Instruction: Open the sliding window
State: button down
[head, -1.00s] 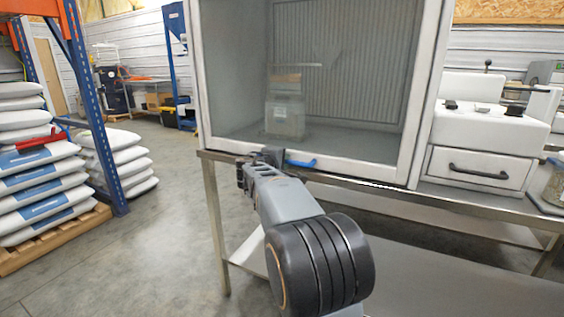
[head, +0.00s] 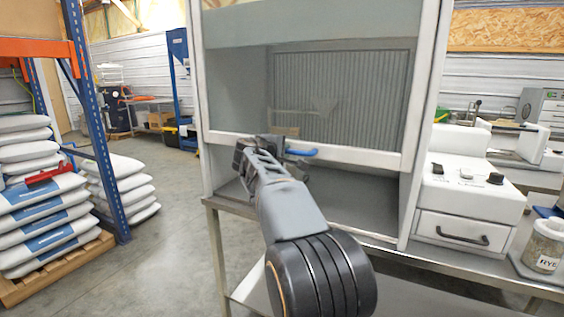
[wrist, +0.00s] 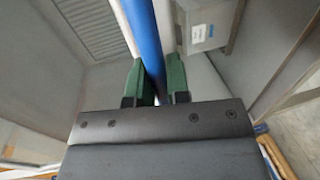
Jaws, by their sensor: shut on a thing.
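The sliding window (head: 340,152) is the glass front of a white cabinet, with a white bottom rail. It stands partly raised, with an open gap below the rail into the cabinet. A blue bar handle (head: 301,152) is on the rail, left of the middle. My gripper (head: 262,146) is at the left part of this handle. In the wrist view my gripper's green fingers (wrist: 157,82) are shut on the blue handle (wrist: 145,40), one on each side. The left end of the handle is hidden by my gripper in the head view.
A white machine with a drawer (head: 470,190) and a labelled jar (head: 543,245) stand right of the cabinet on the steel table (head: 215,215). Stacked white sacks (head: 40,215) and a blue rack post (head: 95,120) are at the left. Floor between them is free.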

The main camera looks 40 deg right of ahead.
aim_at(289, 58)
notch_tip(289, 58, up, 27)
jog(key=p, duration=1.9)
jog(key=shift+f, duration=0.15)
jog(key=c, duration=1.1)
grip_release()
jog(key=b+v, duration=0.3)
jog(key=v, duration=1)
jog(key=shift+s+a, duration=0.25)
jog(key=shift+a, duration=0.05)
